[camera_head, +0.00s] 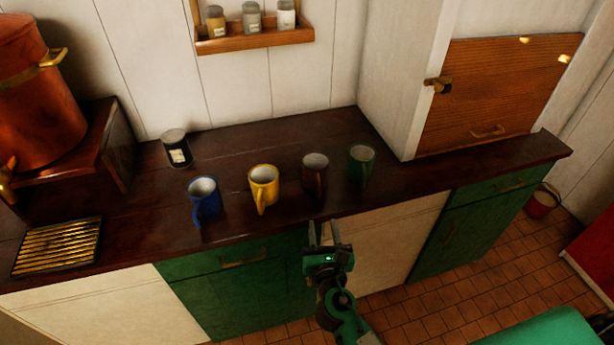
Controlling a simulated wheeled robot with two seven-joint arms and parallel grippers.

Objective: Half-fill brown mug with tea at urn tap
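The brown mug (315,176) stands upright on the dark wooden counter (240,150), between the yellow mug (264,185) and the green mug (361,164). The inside of the brown mug looks pale, and I see no tea in it. The copper urn (30,95) stands on a raised wooden box at the far left. Its tap (8,178) shows partly at the picture's left edge. My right gripper (322,230) is in front of the counter's front edge, below the brown mug and apart from it. Its fingers look parted and empty. My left gripper is out of view.
A blue mug (204,199) stands left of the yellow one. A dark jar (176,148) stands behind. A brass drip grate (58,246) lies at the counter's left front. A wall shelf (255,40) holds several jars. The counter right of the green mug is clear.

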